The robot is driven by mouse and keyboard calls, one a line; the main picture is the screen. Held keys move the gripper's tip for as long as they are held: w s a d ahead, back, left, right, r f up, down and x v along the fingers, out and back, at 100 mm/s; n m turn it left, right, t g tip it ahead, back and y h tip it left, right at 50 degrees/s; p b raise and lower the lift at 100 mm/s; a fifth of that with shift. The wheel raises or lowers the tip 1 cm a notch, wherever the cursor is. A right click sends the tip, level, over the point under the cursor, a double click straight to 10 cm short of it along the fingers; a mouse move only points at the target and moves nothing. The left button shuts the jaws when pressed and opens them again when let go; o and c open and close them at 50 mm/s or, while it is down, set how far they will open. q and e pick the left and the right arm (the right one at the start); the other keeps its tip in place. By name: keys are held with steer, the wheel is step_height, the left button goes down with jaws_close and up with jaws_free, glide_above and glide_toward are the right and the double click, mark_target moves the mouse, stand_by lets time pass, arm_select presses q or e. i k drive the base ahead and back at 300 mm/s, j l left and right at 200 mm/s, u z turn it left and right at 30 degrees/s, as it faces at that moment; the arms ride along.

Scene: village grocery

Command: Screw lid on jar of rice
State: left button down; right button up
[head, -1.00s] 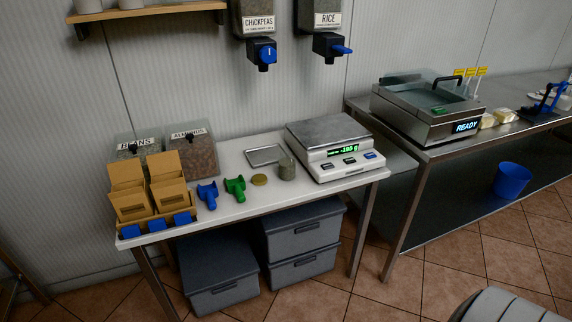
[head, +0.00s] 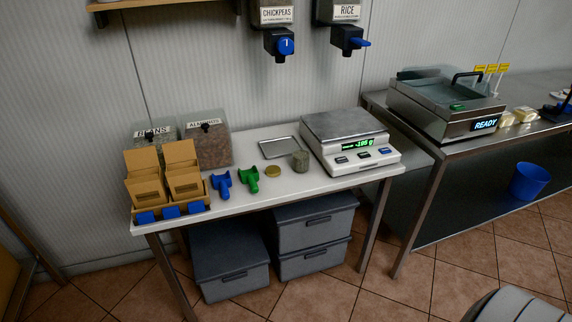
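A small jar (head: 300,161) stands upright on the white table, just left of the scale. It looks greyish-green; its contents are too small to make out. A round gold-brown lid (head: 273,171) lies flat on the table to the left of the jar, apart from it. The rice dispenser (head: 345,14) hangs on the wall above, with a black outlet and blue handle. Neither of my grippers shows in the head view.
The scale (head: 349,146) reads about -185 g. A metal tray (head: 279,148), green scoop (head: 249,179), blue scoop (head: 221,183), cardboard boxes (head: 183,182) and bins crowd the table (head: 310,184). Grey crates (head: 230,268) stand below. A sealing machine (head: 446,103) stands on the right counter.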

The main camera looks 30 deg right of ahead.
mark_target(301, 152)
steer(key=i+l, duration=0.15)
steer(key=l, duration=0.2)
steer(key=i+l, duration=0.15)
steer(key=l, duration=0.2)
steer(key=i+l, duration=0.15)
steer(key=l, duration=0.2)
steer(key=i+l, duration=0.15)
steer(key=l, duration=0.15)
steer(key=i+l+u, duration=0.1)
steer(key=l, duration=0.25)
steer(key=i, duration=0.05)
